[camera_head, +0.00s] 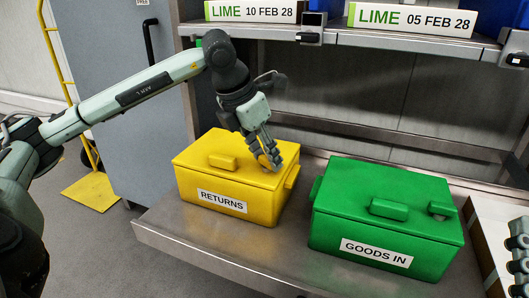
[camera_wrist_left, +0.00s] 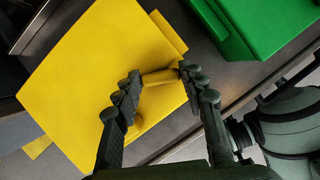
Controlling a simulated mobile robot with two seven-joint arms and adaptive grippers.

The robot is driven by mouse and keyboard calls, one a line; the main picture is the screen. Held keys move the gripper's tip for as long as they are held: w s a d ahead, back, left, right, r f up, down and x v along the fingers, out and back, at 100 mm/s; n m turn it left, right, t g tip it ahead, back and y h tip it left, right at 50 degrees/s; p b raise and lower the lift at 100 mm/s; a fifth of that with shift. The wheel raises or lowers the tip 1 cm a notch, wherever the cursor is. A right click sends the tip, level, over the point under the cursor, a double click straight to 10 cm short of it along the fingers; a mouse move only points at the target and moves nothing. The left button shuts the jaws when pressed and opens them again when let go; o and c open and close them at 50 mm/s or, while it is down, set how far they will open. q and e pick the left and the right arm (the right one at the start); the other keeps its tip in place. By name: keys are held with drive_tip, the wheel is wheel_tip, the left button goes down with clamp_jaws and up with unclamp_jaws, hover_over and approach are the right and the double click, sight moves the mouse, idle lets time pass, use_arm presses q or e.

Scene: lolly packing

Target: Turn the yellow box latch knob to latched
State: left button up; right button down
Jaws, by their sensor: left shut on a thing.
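The yellow box (camera_head: 228,190), labelled RETURNS, stands on the metal bench with its lid down. A raised yellow handle (camera_head: 222,162) sits on the lid. My left gripper (camera_head: 269,160) reaches down from above to the right part of the lid. Its fingers mostly hide the latch knob in the head view. In the left wrist view the yellow latch knob (camera_wrist_left: 160,77) is a short bar between the fingertips of my left gripper (camera_wrist_left: 158,82), which is shut on it. I cannot tell from these views whether the knob is at latched.
A green box (camera_head: 385,228), labelled GOODS IN, stands to the right on the bench, with a gap between the boxes. A shelf (camera_head: 370,40) with LIME cartons is above and behind. A pale tray (camera_head: 478,232) is at the right edge.

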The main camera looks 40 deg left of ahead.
use_arm(q)
drive_tip(key=n+y, duration=0.1)
drive_tip(key=n, duration=0.1)
drive_tip(key=shift+d+n, duration=0.15)
drive_tip(key=shift+n, duration=0.25)
drive_tip(key=shift+n+y, duration=0.6)
drive_tip(key=shift+n, duration=0.9)
use_arm(e)
drive_tip(key=shift+a+f+g, duration=0.3)
drive_tip(key=shift+f+g, duration=0.3)
drive_tip(key=shift+f, duration=0.15)
drive_tip(key=shift+w, duration=0.1)
use_arm(q)
drive_tip(key=o, duration=1.2)
drive_tip(key=shift+c, duration=0.2)
use_arm(e)
drive_tip(key=shift+w+r, duration=0.1)
drive_tip(key=shift+r, duration=0.2)
use_arm(q)
drive_tip(key=shift+s+d+r, duration=0.1)
drive_tip(key=shift+s+r, duration=0.05)
drive_tip(key=shift+r, duration=0.35)
drive_tip(key=v, duration=1.1)
use_arm(e)
drive_tip(key=shift+f, duration=0.15)
